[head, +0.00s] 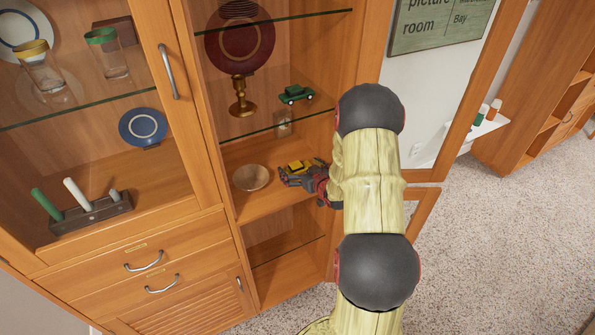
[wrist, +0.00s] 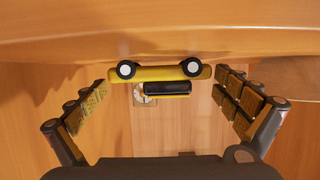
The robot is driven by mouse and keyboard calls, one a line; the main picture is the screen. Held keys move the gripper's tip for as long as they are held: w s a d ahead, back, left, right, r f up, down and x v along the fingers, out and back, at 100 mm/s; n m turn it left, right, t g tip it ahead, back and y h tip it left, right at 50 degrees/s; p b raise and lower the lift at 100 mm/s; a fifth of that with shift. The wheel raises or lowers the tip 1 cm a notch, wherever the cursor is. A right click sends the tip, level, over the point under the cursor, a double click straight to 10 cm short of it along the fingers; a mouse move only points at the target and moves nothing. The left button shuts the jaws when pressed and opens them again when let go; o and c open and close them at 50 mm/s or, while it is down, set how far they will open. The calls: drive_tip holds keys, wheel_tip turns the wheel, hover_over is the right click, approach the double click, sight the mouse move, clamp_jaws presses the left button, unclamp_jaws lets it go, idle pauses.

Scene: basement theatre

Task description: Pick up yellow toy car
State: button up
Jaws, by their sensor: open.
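The yellow toy car (head: 296,166) is on a wooden shelf (head: 290,195) of the open cabinet, beside my gripper (head: 297,173). In the wrist view the car (wrist: 160,73) lies between the two spread fingers of my gripper (wrist: 168,98), with clear gaps on both sides. It appears upside down there, with its wheels toward the shelf surface (wrist: 160,30). My gripper is open and has nothing in it. In the head view my gripper and arm partly hide the shelf around the car.
A wooden bowl (head: 251,177) sits left of my gripper on the same shelf. A green toy car (head: 296,94) stands on the glass shelf above, near a brass stand (head: 241,98). An open cabinet door (head: 470,85) is to the right of my arm.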

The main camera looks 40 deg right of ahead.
drive_tip(key=shift+w, duration=0.1)
drive_tip(key=c, duration=0.3)
drive_tip(key=c, duration=0.7)
drive_tip(key=shift+c, duration=0.8)
